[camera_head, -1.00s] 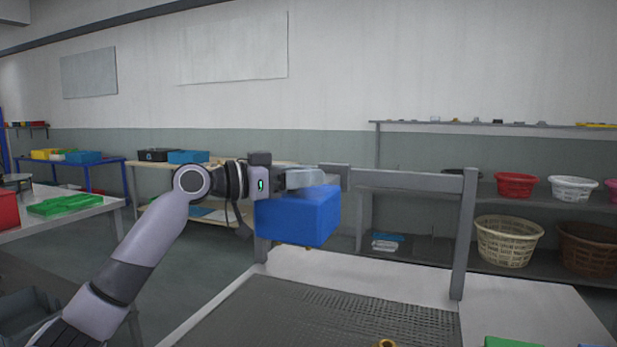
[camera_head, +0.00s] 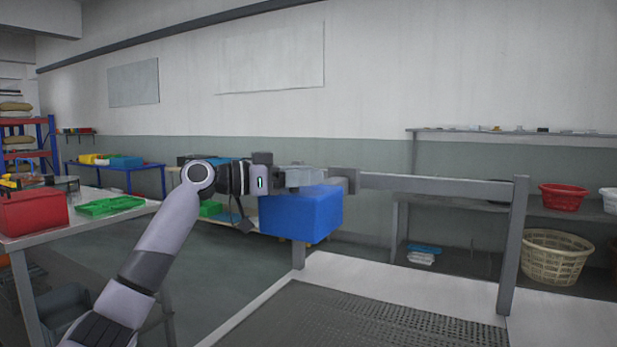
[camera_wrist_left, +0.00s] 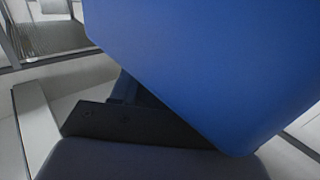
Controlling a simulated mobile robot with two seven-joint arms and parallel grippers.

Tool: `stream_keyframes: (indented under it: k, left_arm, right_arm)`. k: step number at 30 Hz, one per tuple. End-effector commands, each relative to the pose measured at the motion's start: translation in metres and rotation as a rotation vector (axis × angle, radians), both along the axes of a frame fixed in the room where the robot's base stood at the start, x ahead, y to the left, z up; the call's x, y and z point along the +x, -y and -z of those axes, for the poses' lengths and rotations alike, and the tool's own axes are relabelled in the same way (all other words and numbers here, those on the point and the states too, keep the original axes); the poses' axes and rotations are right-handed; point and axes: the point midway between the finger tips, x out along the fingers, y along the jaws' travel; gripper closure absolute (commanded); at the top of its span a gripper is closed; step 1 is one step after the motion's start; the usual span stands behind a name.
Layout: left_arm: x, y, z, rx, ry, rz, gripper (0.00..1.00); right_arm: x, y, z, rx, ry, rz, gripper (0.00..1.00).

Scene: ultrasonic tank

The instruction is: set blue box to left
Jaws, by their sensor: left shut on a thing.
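The blue box (camera_head: 302,215) hangs in the air in the head view, held by my left gripper (camera_head: 305,180) at its upper edge. It appears about level and hides part of the grey frame behind it. In the left wrist view the blue box (camera_wrist_left: 215,65) fills the upper right, close against a dark gripper part (camera_wrist_left: 140,125). The left gripper is shut on it. The exact finger contact is hard to make out. My right gripper is not in view.
A grey frame (camera_head: 440,184) stands over the tank's perforated grey surface (camera_head: 380,315) at front right. On the left, a table (camera_head: 100,222) holds a red box (camera_head: 32,211) and a green tray (camera_head: 110,206). Open floor (camera_head: 215,275) lies between them. Shelves with baskets (camera_head: 555,257) stand at right.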

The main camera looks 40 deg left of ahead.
Motion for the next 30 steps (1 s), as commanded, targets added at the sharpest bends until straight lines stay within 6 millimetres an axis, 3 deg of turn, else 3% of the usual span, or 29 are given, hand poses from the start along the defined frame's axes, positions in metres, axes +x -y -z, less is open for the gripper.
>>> stream_keyframes:
  k: [5, 6, 8, 19, 30]
  left_arm:
    - [0.000, -0.004, 0.000, 0.002, -0.001, -0.008, 1.00]
    - [0.000, -0.004, 0.000, 0.002, -0.001, -0.009, 0.47]
    - [0.000, -0.004, -0.001, 0.002, -0.001, -0.009, 0.29]
    - [-0.004, -0.005, 0.001, 0.001, 0.000, -0.006, 0.29]
    - [-0.048, -0.032, 0.002, 0.001, 0.000, -0.008, 0.29]
  right_arm:
    - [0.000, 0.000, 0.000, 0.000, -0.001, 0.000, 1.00]
    - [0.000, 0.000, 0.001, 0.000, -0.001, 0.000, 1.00]
    - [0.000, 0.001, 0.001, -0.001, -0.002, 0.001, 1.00]
    - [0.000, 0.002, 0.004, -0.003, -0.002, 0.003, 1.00]
    - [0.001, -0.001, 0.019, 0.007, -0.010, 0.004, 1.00]
